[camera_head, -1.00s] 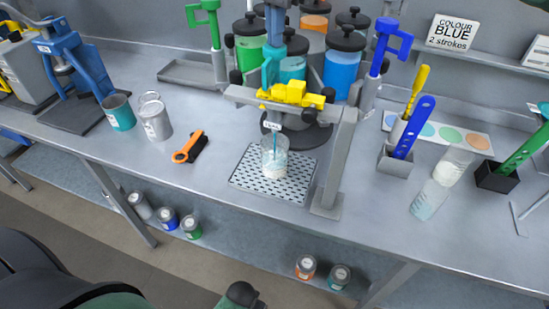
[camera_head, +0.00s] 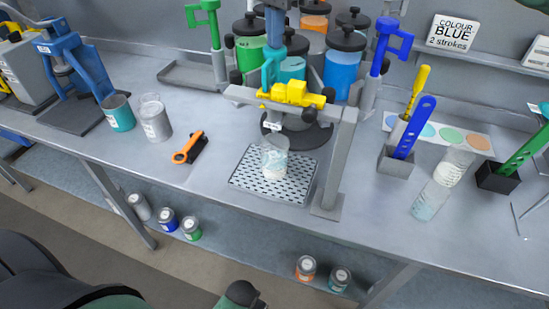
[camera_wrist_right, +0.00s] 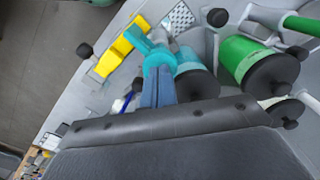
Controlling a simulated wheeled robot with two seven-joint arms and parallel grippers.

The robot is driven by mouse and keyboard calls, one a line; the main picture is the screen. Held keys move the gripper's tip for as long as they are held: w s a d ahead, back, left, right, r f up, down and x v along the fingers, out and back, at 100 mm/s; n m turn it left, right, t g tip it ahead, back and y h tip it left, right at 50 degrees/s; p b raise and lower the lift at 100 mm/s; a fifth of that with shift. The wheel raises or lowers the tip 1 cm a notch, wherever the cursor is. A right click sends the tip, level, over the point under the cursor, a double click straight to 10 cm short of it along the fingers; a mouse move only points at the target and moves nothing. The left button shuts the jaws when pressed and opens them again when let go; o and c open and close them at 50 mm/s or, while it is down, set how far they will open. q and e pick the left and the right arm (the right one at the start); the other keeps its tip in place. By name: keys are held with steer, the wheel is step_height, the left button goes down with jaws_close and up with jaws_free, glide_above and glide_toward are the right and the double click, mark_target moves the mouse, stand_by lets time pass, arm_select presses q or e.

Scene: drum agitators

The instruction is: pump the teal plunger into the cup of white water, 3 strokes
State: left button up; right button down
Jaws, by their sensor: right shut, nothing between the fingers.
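The clear cup (camera_head: 275,160) stands upright on a perforated drip tray (camera_head: 245,181), with whitish liquid low in it. The yellow spout block (camera_head: 292,95) on a grey frame is above it, with a small label in front. The teal plunger handle (camera_head: 268,72) rises behind that block; it also shows in the right wrist view (camera_wrist_right: 138,38). My right gripper (camera_head: 275,38) is shut and empty, its blue fingers pointing down at the top of the teal plunger. In the right wrist view the fingers (camera_wrist_right: 158,72) meet the teal part; touching or just above, I cannot tell. My left gripper is out of view.
Green (camera_head: 203,18) and blue (camera_head: 392,40) plungers flank the teal one. Lidded jars, including a blue one (camera_head: 342,72), stand behind.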

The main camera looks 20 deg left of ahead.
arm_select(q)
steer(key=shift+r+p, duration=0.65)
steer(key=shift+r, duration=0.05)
arm_select(e)
steer(key=shift+r, duration=2.9)
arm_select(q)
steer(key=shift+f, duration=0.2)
